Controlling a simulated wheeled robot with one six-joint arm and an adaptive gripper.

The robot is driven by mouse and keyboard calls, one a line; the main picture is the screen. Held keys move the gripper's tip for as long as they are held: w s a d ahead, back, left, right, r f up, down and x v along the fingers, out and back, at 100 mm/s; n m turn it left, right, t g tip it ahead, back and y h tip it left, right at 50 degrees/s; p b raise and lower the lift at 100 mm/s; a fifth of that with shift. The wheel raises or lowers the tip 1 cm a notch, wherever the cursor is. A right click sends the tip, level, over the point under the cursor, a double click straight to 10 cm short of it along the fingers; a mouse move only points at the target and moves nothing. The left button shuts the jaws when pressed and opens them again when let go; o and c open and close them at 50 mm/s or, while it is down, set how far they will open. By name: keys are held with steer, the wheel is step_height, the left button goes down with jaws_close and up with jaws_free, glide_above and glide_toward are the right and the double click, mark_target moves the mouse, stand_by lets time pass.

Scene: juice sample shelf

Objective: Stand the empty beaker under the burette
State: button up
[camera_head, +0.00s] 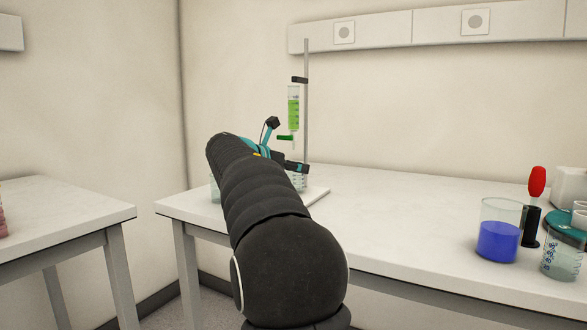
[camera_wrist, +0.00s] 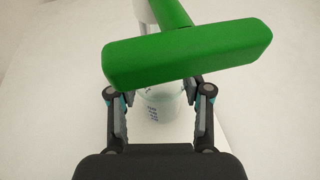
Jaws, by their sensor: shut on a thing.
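The burette (camera_head: 293,108) holds green liquid and is clamped upright on a thin stand rod (camera_head: 306,120). Its green stopcock (camera_head: 284,137) shows below it, and looms large in the wrist view (camera_wrist: 190,52). My gripper (camera_wrist: 160,108) is shut on a clear beaker with dark markings (camera_wrist: 157,112), one finger on each side. The stopcock hides part of the beaker's top. In the head view the beaker (camera_head: 299,182) shows just below my gripper (camera_head: 297,168), close under the burette. My arm hides part of it, and I cannot tell whether it touches the surface below.
Another glass vessel (camera_head: 214,189) is mostly hidden left of my arm. A white base plate (camera_head: 318,194) lies below the burette. The table's middle (camera_head: 400,215) is clear.

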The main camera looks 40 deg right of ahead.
steer(key=shift+f, duration=0.15)
steer(key=o, duration=1.1)
steer(key=shift+a+r, duration=0.15)
steer(key=shift+r, duration=0.05)
steer(key=v, duration=1.1)
steer(key=shift+a, duration=0.35)
steer(key=shift+s+r, duration=0.1)
